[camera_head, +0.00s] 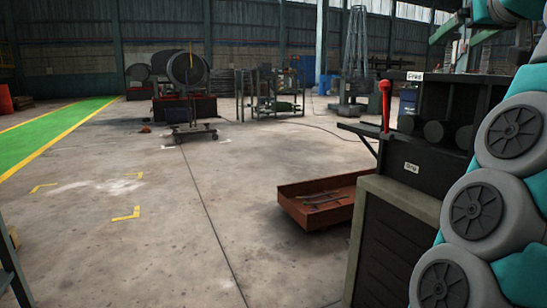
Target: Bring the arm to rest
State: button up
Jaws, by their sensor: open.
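My arm (478,210), with grey round joint covers and teal links, stands folded along the right edge. It hides part of the dark cabinet behind it. My gripper (447,41) appears at the top right, with two green fingers spread apart and nothing seen between them. It is above and to the right of a red lever (386,100). The lever stands upright at the left side of the dark cabinet (425,155), apart from the gripper. A label reading "Free" is above and right of the lever knob; a label that seems to read "Grip" is lower.
A rust-red tray (290,196) with metal pieces lies on the floor left of a slatted cabinet (385,255). A wheeled cart (192,130) and a dark drum (188,68) stand farther back. The concrete floor at centre left is mostly clear.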

jog(key=w+a+f+n+g+y, duration=0.2)
jog(key=a+f+n+g+y, duration=0.15)
jog(key=a+f, duration=0.85)
jog(key=s+a+f+g, duration=0.3)
jog(key=s+a+f, duration=0.15)
jog(key=f, duration=0.35)
jog(key=s+a+f+g, duration=0.35)
jog(key=a+f, duration=0.25)
jog(key=f, duration=0.2)
jog(key=s+f+m+g+h, duration=0.25)
jog(key=s+f+g, duration=0.45)
jog(key=s+f, duration=2.3)
notch_tip(320, 180, up, 15)
jog(key=p, duration=1.5)
jog(key=shift+s+y, duration=0.15)
jog(key=shift+y, duration=0.15)
